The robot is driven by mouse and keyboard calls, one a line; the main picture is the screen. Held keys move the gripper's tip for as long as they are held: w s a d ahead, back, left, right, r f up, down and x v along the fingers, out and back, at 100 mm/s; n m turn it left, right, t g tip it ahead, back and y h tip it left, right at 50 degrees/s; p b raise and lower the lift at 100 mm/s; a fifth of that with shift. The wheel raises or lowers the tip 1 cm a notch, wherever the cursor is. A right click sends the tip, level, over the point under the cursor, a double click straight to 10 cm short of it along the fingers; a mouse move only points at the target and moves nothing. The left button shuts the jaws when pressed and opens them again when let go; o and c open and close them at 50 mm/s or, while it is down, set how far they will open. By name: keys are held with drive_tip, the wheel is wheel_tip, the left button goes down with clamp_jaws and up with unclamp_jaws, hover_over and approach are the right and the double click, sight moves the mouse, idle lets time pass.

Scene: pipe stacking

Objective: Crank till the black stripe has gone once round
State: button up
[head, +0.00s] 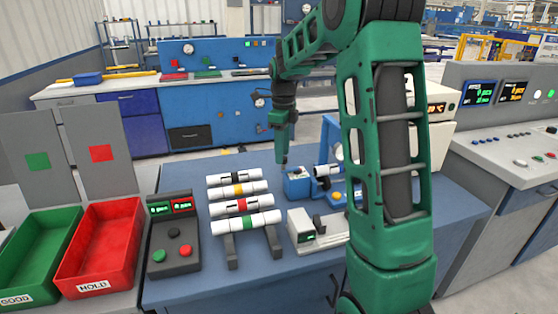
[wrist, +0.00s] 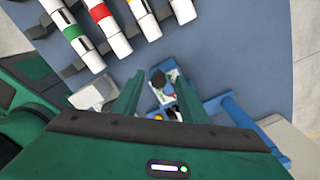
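My gripper (head: 283,160) points down just above a blue device (head: 297,188) on the blue bench. In the wrist view my gripper (wrist: 158,78) has its two fingers apart, with a black knob (wrist: 158,80) showing between their tips; I cannot tell whether they touch it. The blue device also shows below them in the wrist view (wrist: 164,96). A white cylinder with a dark end (head: 322,171) sits at the device's right, partly hidden by my arm. A white pipe with a black stripe (head: 222,180) lies at the back of the rack.
The rack also holds white pipes with yellow (head: 254,187), red (head: 254,204) and green (head: 262,218) bands. A white instrument (head: 302,228) stands in front of the device. A button box (head: 172,245), a red tray (head: 98,240) and a green tray (head: 38,250) are at left.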

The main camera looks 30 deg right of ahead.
drive_tip(key=shift+f, duration=1.5)
clamp_jaws()
